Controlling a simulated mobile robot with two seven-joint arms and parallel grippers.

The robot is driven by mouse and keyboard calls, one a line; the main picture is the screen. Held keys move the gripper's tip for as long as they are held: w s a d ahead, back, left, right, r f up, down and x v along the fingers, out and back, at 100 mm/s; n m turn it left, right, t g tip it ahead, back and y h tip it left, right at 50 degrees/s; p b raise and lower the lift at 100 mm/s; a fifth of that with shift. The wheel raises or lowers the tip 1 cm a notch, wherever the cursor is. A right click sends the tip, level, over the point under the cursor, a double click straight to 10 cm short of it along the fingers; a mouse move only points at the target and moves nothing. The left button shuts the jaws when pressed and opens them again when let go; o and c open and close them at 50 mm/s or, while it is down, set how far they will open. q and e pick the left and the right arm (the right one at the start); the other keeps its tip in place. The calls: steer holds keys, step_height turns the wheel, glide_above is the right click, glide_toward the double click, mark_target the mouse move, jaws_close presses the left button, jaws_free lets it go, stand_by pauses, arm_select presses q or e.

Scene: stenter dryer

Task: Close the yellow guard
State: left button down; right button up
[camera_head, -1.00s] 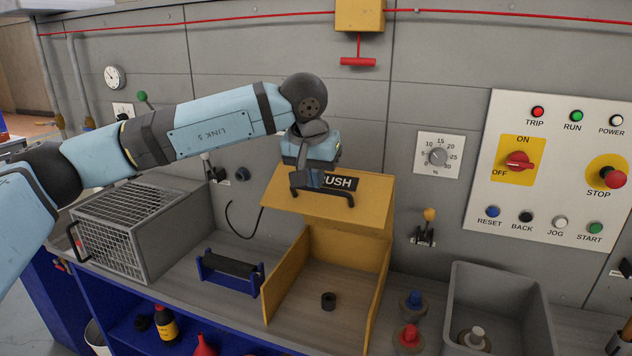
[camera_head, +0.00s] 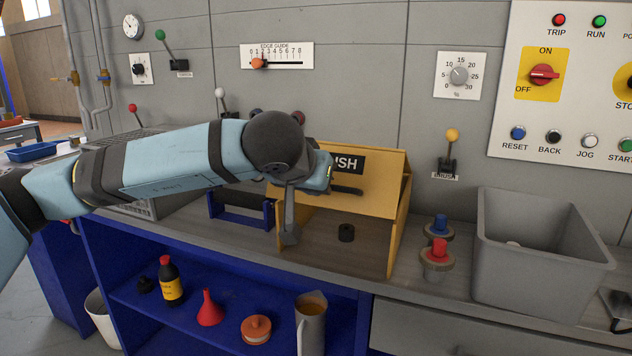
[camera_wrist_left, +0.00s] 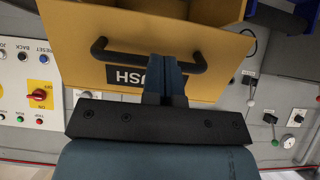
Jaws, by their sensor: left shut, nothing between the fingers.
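The yellow guard (camera_head: 382,172) is a hinged flap with a BRUSH label on top of a yellow box (camera_head: 396,238). The guard's black handle (camera_head: 348,190) is partly hidden by my left arm. In the left wrist view my left gripper (camera_wrist_left: 165,72) is shut and empty, with its fingers across the handle (camera_wrist_left: 115,53) near the yellow panel (camera_wrist_left: 120,20). I cannot tell whether they touch it. My right gripper is not in view.
A grey bin (camera_head: 540,250) and red and blue knobbed parts (camera_head: 438,255) stand right of the box. A blue stand (camera_head: 240,212) and a mesh cage are at left, partly behind my arm. The shelf below holds a bottle (camera_head: 170,282), a funnel (camera_head: 209,310) and a jug (camera_head: 311,325).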

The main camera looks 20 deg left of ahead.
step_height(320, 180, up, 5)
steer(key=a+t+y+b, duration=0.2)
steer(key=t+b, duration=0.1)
arm_select(q)
step_height(320, 180, down, 16)
steer(key=b, duration=0.8)
steer(key=shift+f, duration=0.25)
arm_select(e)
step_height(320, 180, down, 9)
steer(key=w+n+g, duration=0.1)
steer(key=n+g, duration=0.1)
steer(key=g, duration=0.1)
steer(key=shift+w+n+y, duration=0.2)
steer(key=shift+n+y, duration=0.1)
